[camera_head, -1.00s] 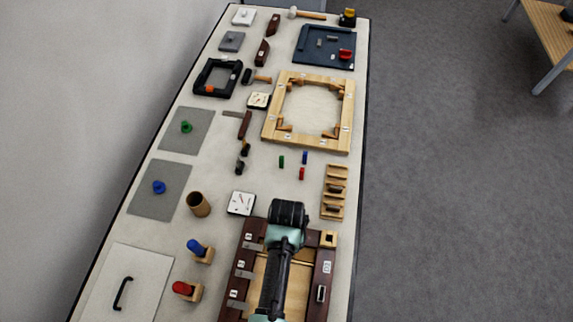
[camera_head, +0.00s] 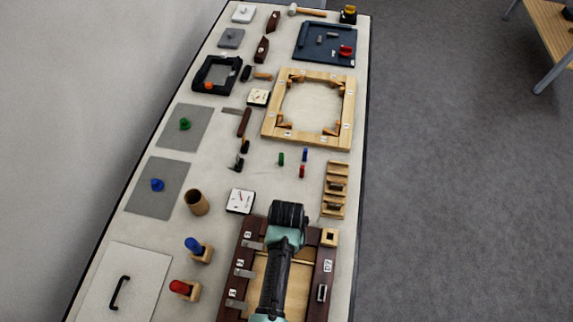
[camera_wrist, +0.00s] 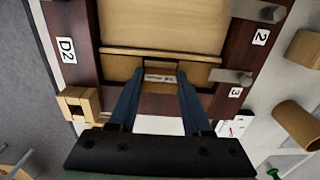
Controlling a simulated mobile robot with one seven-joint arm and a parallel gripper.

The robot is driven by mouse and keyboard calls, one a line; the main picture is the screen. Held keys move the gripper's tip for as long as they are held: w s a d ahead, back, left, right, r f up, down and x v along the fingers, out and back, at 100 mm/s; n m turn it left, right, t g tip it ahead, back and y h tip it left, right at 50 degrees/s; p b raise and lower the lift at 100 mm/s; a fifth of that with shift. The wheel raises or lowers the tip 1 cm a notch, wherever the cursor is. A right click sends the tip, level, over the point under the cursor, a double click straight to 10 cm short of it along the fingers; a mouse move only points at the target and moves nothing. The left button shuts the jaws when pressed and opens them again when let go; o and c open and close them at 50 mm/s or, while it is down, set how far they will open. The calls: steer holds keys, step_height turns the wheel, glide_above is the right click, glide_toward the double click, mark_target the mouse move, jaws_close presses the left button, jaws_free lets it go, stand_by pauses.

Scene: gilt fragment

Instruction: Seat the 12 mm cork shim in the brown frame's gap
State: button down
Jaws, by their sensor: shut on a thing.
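The brown frame (camera_head: 325,262) lies at the near end of the table, with a pale wood panel inside it. It also shows in the wrist view (camera_wrist: 88,42), with labels D2, 2 and 3. My gripper (camera_wrist: 158,76) is over the frame's rail nearest the wrist camera, its two blue fingers pointing down. It is shut on a small pale piece with printing, which looks like the cork shim (camera_wrist: 160,77), at the rail's inner edge. I cannot tell whether the shim is inside the gap or above it. In the head view my arm hides the fingertips and shim.
Metal tabs (camera_wrist: 235,76) stick out along one side of the frame. A small wooden block (camera_wrist: 78,103) with a square hole stands by its corner. A dial card (camera_head: 240,201), a cork-brown cup (camera_head: 196,202) and a slotted wooden rack (camera_head: 335,190) are close by.

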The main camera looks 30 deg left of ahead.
steer(key=shift+f, duration=0.3)
steer(key=shift+c, duration=1.3)
jaws_free()
steer(key=shift+r, duration=0.15)
step_height(320, 180, up, 13)
steer(key=b, duration=0.1)
steer(key=shift+b, duration=0.3)
